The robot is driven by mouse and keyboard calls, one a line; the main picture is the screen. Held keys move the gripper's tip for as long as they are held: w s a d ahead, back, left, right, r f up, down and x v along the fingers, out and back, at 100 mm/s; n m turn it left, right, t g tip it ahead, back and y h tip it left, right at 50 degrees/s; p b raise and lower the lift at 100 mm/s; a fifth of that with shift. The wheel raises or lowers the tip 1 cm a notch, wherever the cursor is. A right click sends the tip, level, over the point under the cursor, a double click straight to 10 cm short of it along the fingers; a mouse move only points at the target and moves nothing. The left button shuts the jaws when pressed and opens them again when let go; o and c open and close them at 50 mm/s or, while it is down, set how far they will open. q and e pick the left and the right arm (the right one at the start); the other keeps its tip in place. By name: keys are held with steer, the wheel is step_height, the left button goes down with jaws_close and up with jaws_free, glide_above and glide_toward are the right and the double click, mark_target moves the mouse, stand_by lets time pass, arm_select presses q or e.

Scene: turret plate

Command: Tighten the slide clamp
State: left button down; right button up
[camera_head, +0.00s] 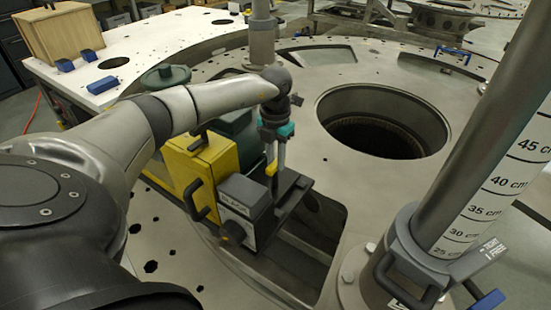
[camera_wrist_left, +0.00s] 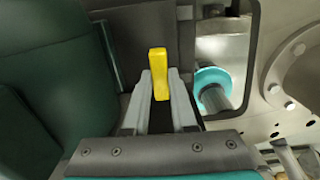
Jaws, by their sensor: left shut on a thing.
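The slide clamp shows as a small yellow lever (camera_head: 271,169) on the dark slide beside the yellow-and-grey machine. In the left wrist view the yellow lever (camera_wrist_left: 159,72) stands upright between the fingertips. My left gripper (camera_head: 275,164) reaches down from above, and its two grey fingers (camera_wrist_left: 160,84) are shut on the lever from both sides. The lower part of the lever and its pivot are hidden between the fingers. My right gripper is in neither view.
A yellow machine housing (camera_head: 212,160) with a black handle sits just left of the gripper. A round hole (camera_head: 385,120) opens in the plate to the right. A thick post (camera_head: 480,150) with a centimetre scale stands at the right. A wooden box (camera_head: 60,35) is far left.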

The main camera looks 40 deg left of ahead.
arm_select(q)
steer(key=shift+r, duration=0.1)
steer(key=c, duration=0.7)
jaws_free()
step_height(320, 180, up, 15)
steer(key=shift+r, duration=0.1)
stand_by(0.4)
